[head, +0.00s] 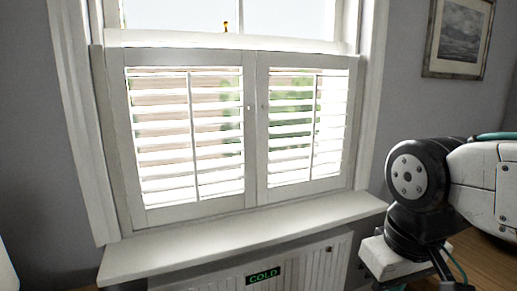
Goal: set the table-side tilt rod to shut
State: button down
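A white window shutter has two hinged panels, both closed across the lower window. The left panel (135,140) has a thin upright tilt rod (192,135) down the middle of its slats. The right panel (262,150) has a similar tilt rod (314,125). The slats of both panels are tilted open, with brick colour and greenery showing through the gaps. My arm shows at the right, in front of the wall and apart from the shutters. My gripper is not in view.
A white sill (240,232) juts out below the shutters. Under it is a white radiator (315,268) with a green-lettered COLD sign (263,275). A framed picture (458,38) hangs at upper right. A wooden surface (485,262) shows at lower right. The space before the panels looks clear.

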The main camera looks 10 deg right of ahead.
aim_at(316, 75)
jog(key=z, duration=0.6)
jog(key=i, duration=1.5)
jog(key=z, duration=0.2)
jog(key=k, duration=0.35)
jog(key=z, duration=0.55)
